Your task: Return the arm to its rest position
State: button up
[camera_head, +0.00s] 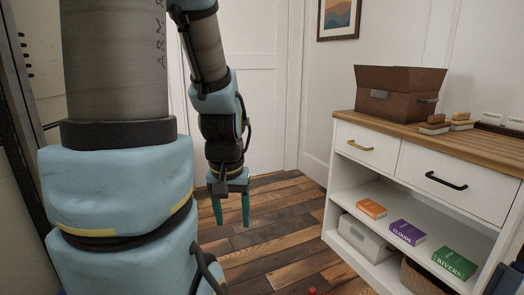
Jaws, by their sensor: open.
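My gripper (231,208) hangs at the end of my arm in the middle of the head view. Its two green fingers point down and stand apart, with nothing visible between them. It is above the plank floor (275,240), to the left of the white cabinet and apart from it. My arm's large blue and grey links fill the left side of the view and hide what lies behind them.
A white cabinet (478,196) with a wooden top stands at the right. A small red thing (312,291) shows on the floor.

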notch_tip(320, 180, up, 25)
jog(key=p, duration=2.2)
